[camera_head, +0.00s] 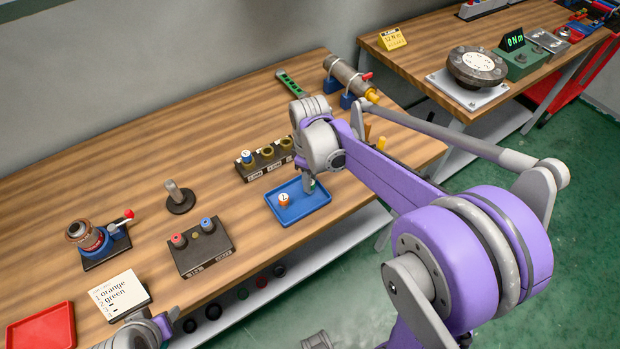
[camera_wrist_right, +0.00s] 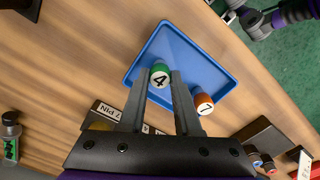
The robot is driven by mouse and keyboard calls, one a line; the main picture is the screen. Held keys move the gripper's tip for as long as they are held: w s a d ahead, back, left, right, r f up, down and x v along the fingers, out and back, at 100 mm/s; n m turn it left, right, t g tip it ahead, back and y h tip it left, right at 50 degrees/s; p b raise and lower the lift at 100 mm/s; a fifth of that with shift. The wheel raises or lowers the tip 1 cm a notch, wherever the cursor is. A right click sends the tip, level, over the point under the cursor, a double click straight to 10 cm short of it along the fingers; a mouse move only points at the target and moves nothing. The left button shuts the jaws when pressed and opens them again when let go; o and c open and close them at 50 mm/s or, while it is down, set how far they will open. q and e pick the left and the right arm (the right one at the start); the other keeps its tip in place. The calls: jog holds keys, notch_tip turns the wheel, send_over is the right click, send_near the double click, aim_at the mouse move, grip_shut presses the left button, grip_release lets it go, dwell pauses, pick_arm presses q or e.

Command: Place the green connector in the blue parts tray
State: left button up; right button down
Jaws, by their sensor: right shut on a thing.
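The blue parts tray (camera_head: 318,212) lies on the wooden bench near its front edge; it also shows in the right wrist view (camera_wrist_right: 205,60). My right gripper (camera_head: 309,187) is over the tray, fingers pointing down. In the right wrist view its fingertips (camera_wrist_right: 160,78) are shut on the green connector (camera_wrist_right: 160,70), marked 4, seen against the tray floor. I cannot tell whether it touches the tray. An orange connector (camera_head: 284,200), marked 7, is in the tray beside it (camera_wrist_right: 204,103). My left arm shows at the bottom left; its gripper (camera_head: 140,335) is mostly cut off.
A dark rack (camera_head: 262,162) with several holes stands behind the tray. A dark box with red and blue knobs (camera_head: 201,246) and a small post (camera_head: 178,196) stand to its left. A card (camera_head: 117,295) lists orange and green. A red tray (camera_head: 40,328) sits at far left.

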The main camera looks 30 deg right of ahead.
jog(key=shift+f, duration=0.1)
jog(key=c, duration=0.6)
grip_release()
jog(key=shift+r, duration=0.25)
notch_tip(320, 180, up, 11)
jog(key=s+a+f+m+t, duration=0.2)
jog(key=s+a+f+m, duration=0.1)
jog(key=s, duration=0.4)
jog(key=s+a+f+m+t, duration=0.3)
jog(key=s+f, duration=0.3)
jog(key=s, duration=0.2)
jog(key=shift+a+m+p, duration=0.4)
jog(key=shift+m+p, duration=0.05)
jog(key=shift+m, duration=0.05)
